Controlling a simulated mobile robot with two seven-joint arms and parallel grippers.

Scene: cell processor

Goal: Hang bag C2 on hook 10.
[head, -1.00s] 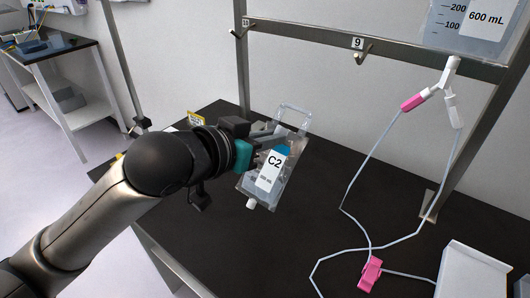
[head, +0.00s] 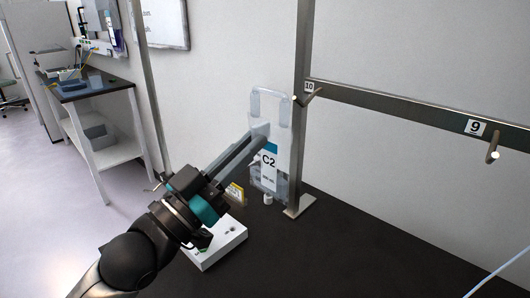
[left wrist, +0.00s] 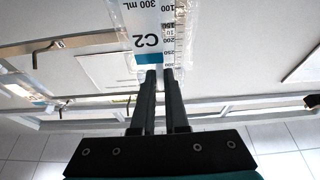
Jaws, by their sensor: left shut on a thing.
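Bag C2 (head: 269,170) is a clear bag with a white and blue label and a clear hanger loop (head: 270,92) at its top. My left gripper (head: 260,132) is shut on the bag's upper part and holds it nearly upright, port down. In the left wrist view, the bag (left wrist: 152,42) extends beyond my left fingertips (left wrist: 160,76). Hook 10 (head: 305,98) is on the rail by the metal post, under a "10" tag. In the head view, the loop is just left of the post and hook, apart from the hook. My right gripper is not in view.
The metal post (head: 301,130) stands on the black table (head: 340,250), close right of the bag. Hook 9 (head: 493,150) is empty farther right.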

